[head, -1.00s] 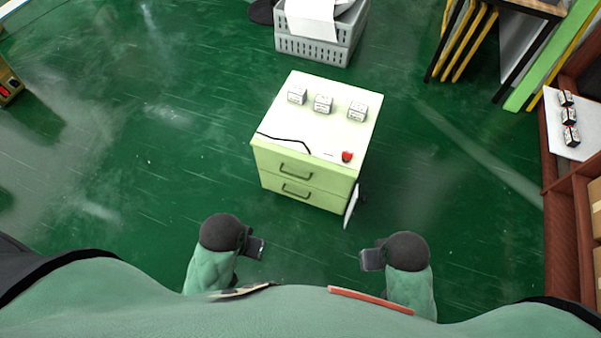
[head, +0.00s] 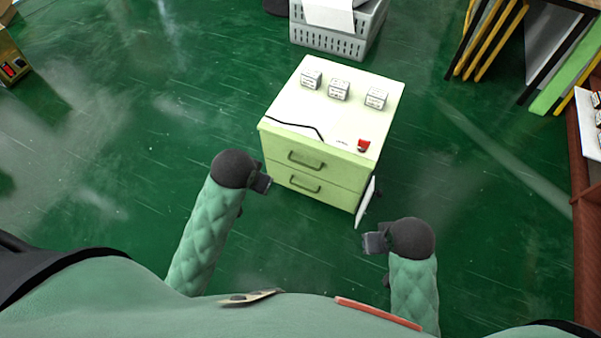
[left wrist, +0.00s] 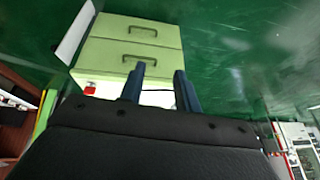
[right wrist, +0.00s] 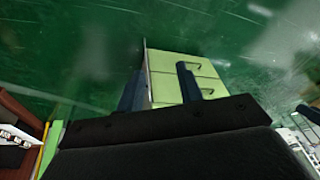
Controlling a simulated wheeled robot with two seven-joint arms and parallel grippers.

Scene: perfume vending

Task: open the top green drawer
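The light green cabinet (head: 276,182) stands ahead with two closed front drawers. The top green drawer (head: 338,175) has a dark bar handle (head: 306,160); the lower drawer (head: 335,195) has a similar one (head: 305,184). My left gripper (head: 264,184) is just left of the cabinet front in the head view, apart from the handles. In the left wrist view the cabinet appears upside down, with the top handle (left wrist: 138,60) just beyond the open, empty fingers (left wrist: 160,88). My right gripper (head: 374,243) is below the cabinet's right corner in the head view; its fingers (right wrist: 160,88) are open and empty.
Several small white boxes (head: 339,90), a red button (head: 363,145) and a black cable (head: 297,124) are on the cabinet top. A white panel (head: 366,203) sticks out at its right front. A grey crate (head: 330,38) stands behind. Green floor is clear around it.

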